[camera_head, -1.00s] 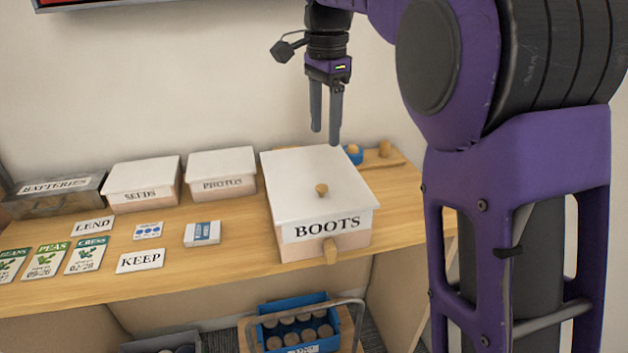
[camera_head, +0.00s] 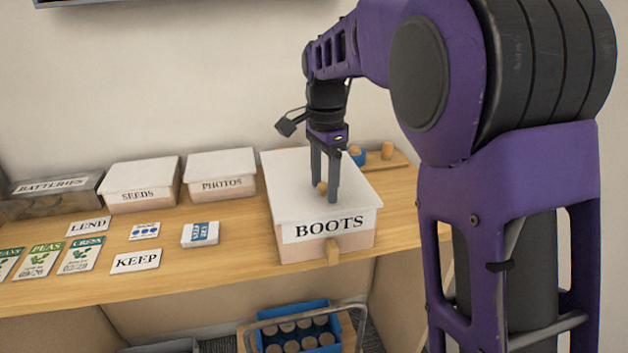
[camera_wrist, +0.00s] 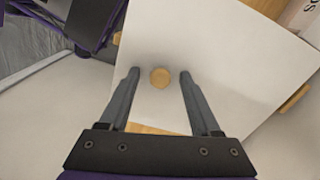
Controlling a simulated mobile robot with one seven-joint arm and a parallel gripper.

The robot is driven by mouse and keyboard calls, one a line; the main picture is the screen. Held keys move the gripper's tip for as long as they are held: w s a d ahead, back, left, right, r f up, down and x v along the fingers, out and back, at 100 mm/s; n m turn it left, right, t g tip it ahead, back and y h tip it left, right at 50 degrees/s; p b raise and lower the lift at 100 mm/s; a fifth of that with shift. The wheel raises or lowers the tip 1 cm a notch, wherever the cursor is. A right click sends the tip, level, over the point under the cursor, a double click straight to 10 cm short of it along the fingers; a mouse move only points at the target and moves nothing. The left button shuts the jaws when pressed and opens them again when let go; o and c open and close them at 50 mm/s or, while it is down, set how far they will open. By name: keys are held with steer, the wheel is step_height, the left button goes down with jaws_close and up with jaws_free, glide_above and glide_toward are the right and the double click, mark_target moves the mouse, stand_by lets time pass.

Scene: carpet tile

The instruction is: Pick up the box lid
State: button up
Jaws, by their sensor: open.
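The box lid (camera_head: 289,196) is white with a small round wooden knob (camera_head: 321,187) near its middle. It sits on the box marked BOOTS (camera_head: 335,243), at the right part of the wooden shelf. My gripper (camera_head: 325,192) points down over the lid, its fingers around the height of the knob. In the wrist view the lid (camera_wrist: 215,60) fills the middle, and the knob (camera_wrist: 160,77) lies between the two open fingertips, with a gap on each side. Whether the fingertips touch the lid is hard to tell.
White-lidded boxes marked PHOTOS (camera_head: 221,183) and SEEDS (camera_head: 140,193) stand to the left, beside the BATTERIES box (camera_head: 55,200). Seed packets and cards, including KEEP (camera_head: 135,261), lie in front. A wooden tray (camera_head: 400,162) is behind the BOOTS box. A blue crate (camera_head: 318,309) stands below.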

jaws_close()
steer(key=shift+r, duration=0.15)
stand_by(0.4)
